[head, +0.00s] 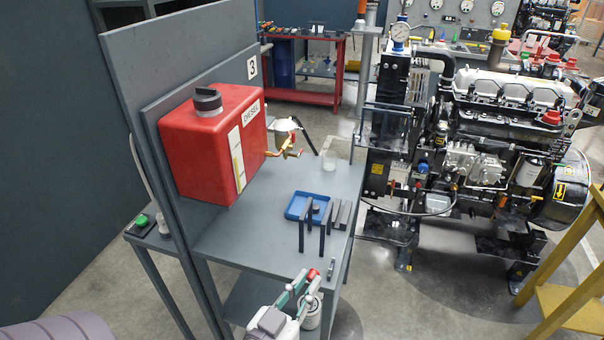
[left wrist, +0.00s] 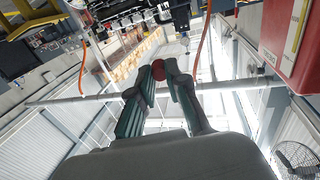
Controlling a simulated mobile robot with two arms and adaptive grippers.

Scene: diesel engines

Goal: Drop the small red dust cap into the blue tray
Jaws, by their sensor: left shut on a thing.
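The small red dust cap (head: 313,274) is held between the fingertips of my left gripper (head: 308,278), which is shut on it. In the left wrist view the red cap (left wrist: 158,70) shows between the two green-sided fingers (left wrist: 160,78). The blue tray (head: 290,212) lies on the grey bench, farther back than the gripper. The cap is apart from the tray, near the bench's front end. My right gripper is not in view.
A dark upright stand (head: 323,238) and grey blocks (head: 342,214) stand just in front of and beside the tray. A red diesel tank (head: 205,145) with a brass tap (head: 287,150) is behind left. The engine (head: 480,150) is at right.

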